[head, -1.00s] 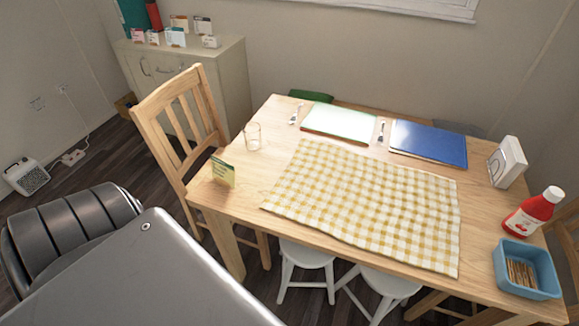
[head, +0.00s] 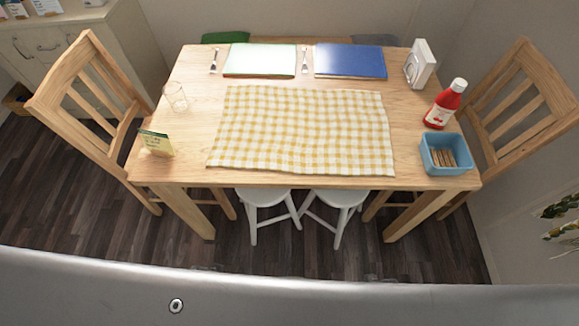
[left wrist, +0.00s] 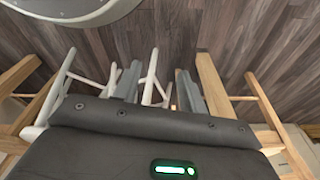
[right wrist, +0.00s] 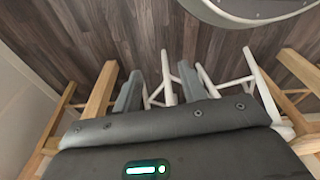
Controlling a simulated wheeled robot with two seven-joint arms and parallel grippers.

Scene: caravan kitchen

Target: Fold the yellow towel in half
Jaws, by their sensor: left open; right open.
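The yellow and white checked towel (head: 302,132) lies spread flat on the wooden table in the head view, with slightly wavy edges. It reaches near the table's front edge. Neither gripper shows in the head view. In the left wrist view my left gripper (left wrist: 158,85) is open and empty, with its two grey fingers apart over the floor and stool legs. In the right wrist view my right gripper (right wrist: 160,88) is open and empty, also facing floor and stool legs. The towel is not in either wrist view.
On the table (head: 195,90) stand a glass (head: 175,97), a small card (head: 156,143), a red bottle (head: 445,104), a blue basket (head: 432,165) and a white napkin holder (head: 419,64). Two folders and cutlery lie behind the towel. Chairs flank the table; white stools (head: 264,197) stand beneath it.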

